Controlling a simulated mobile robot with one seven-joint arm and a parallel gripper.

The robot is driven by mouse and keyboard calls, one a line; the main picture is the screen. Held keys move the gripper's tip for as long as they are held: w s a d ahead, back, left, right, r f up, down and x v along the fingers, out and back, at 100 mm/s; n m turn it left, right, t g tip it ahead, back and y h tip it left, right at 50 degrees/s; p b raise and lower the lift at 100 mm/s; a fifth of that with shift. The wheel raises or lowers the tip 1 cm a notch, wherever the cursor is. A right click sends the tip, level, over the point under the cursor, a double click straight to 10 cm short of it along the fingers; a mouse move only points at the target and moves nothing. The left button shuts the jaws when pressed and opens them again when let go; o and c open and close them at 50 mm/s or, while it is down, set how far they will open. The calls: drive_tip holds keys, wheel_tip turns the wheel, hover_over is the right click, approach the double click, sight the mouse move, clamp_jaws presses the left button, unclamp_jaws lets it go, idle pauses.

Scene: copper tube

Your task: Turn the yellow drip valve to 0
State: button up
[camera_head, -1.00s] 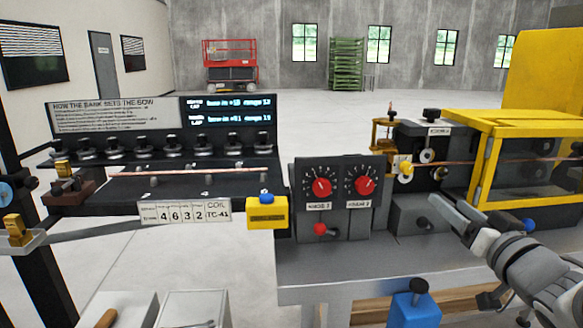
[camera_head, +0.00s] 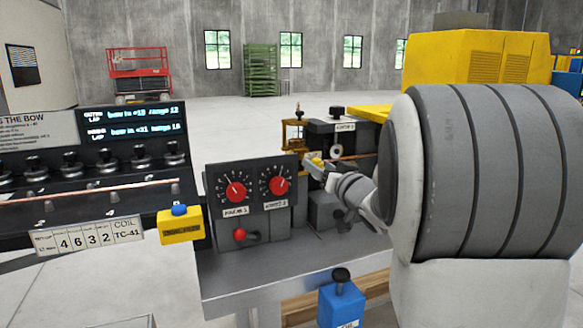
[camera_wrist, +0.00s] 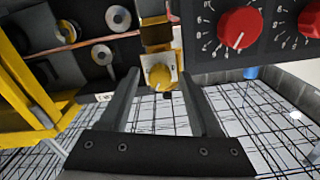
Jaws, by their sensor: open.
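The yellow drip valve (camera_wrist: 160,77) shows in the wrist view as a round yellow knob on a pale plate, below a brass-coloured block (camera_wrist: 157,36). My gripper (camera_wrist: 158,88) is open, one finger on each side of the knob. Gaps show between the knob and both fingers, and I cannot see any contact. In the head view my gripper (camera_head: 314,168) is beside the small brass drip stand (camera_head: 294,130), and a bit of yellow shows at its tips. The knob's scale and setting are too small to read.
A dark panel with two red dials (camera_head: 236,192) stands just left of my gripper. The dark machine block (camera_head: 330,138) is behind it. A yellow frame (camera_wrist: 22,95) lies close on the left in the wrist view. A blue container (camera_head: 341,303) stands at the front.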

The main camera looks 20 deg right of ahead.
drive_tip(key=shift+w, duration=0.25)
clamp_jaws()
